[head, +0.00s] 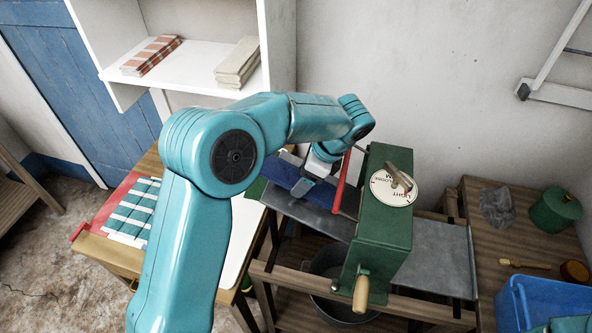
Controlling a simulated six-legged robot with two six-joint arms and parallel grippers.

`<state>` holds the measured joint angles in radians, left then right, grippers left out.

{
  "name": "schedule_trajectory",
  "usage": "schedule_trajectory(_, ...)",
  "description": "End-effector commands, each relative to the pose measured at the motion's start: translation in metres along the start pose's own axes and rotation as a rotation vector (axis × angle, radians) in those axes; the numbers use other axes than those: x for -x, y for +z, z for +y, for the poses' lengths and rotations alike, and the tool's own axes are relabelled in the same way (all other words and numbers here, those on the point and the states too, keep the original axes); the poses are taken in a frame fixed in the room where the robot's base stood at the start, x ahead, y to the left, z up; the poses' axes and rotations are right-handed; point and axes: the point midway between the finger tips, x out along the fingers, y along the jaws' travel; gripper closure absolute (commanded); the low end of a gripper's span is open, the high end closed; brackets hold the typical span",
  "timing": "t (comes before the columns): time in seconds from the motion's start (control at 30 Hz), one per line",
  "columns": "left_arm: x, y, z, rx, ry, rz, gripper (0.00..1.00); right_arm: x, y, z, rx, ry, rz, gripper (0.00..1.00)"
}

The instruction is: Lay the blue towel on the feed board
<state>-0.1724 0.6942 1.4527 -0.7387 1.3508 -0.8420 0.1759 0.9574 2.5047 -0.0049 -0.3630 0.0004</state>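The blue towel (281,174) is a flat, dark blue strip. It lies on the grey feed board (318,217) on the left side of the green mangle (385,229). My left arm reaches over from the lower left and bends down to the board. My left gripper (302,188) is low over the towel, touching or nearly touching it. Its fingers are small and partly hidden, so I cannot tell whether they are open or shut on the cloth. The arm hides part of the towel's far side. My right gripper is not in view.
A red bar (342,182) stands close right of my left gripper. A wooden table (113,252) at left holds a striped cloth (134,212). A bucket (338,292) sits below the mangle. A blue tub (535,300) and green pot (556,211) are at right.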

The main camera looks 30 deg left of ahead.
Motion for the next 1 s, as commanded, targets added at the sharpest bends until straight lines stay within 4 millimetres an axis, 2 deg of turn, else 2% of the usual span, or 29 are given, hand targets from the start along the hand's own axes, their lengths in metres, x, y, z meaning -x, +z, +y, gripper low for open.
schedule_trajectory(0.37, 0.000, -0.004, 0.000, 0.001, -0.001, 0.000, 0.74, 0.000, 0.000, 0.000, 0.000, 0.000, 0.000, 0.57)
schedule_trajectory(0.4, 0.000, -0.004, 0.000, 0.001, -0.001, 0.000, 0.27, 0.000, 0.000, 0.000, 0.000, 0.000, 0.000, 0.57)
schedule_trajectory(0.5, 0.000, -0.004, 0.000, 0.001, -0.001, 0.000, 0.00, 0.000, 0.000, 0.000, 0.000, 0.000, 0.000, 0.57)
schedule_trajectory(0.83, 0.004, -0.004, 0.000, 0.000, 0.000, -0.001, 0.00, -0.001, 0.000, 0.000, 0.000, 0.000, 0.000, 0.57)
schedule_trajectory(1.0, 0.033, -0.005, -0.001, 0.001, -0.005, 0.001, 0.00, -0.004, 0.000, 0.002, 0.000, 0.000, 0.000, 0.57)
